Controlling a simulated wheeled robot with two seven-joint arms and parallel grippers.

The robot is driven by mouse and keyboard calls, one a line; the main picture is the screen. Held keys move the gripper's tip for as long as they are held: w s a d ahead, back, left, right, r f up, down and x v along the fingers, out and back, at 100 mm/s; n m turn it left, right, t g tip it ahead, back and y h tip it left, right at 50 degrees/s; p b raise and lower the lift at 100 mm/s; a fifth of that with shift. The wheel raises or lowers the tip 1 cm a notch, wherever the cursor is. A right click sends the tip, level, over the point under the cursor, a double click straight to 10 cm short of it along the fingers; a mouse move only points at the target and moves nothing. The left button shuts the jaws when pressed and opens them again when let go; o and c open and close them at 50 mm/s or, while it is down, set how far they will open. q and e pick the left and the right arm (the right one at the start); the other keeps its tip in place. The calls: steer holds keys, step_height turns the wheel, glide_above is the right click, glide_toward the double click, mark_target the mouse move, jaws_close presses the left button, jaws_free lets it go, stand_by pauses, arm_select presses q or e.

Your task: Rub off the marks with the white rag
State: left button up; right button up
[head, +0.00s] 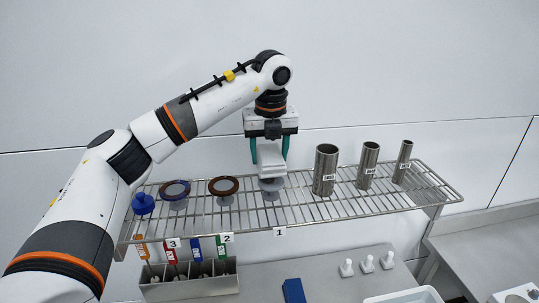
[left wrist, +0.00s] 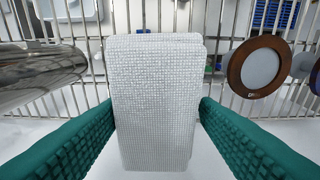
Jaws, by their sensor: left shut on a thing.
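My left gripper (head: 269,158) is above the wire rack, with its teal fingers on both sides of the white rag (head: 271,163). In the left wrist view the rag (left wrist: 155,100) is a folded, woven white block between the two teal fingers. My right gripper is not in view.
The wire rack (head: 340,207) carries a blue-rimmed ring (head: 174,189), a brown ring (head: 223,186) and three steel cylinders, the widest (head: 325,169) right of my gripper. Below are a metal bin with coloured tags (head: 190,287), a blue block (head: 293,291) and small white pieces (head: 367,264).

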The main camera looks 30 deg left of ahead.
arm_select(q)
steer(key=r, duration=0.2)
steer(key=shift+s+d+r, duration=0.15)
steer(key=shift+s+r, duration=0.05)
steer(key=shift+r, duration=0.2)
steer(key=shift+w, duration=0.1)
steer(key=shift+r, duration=1.55)
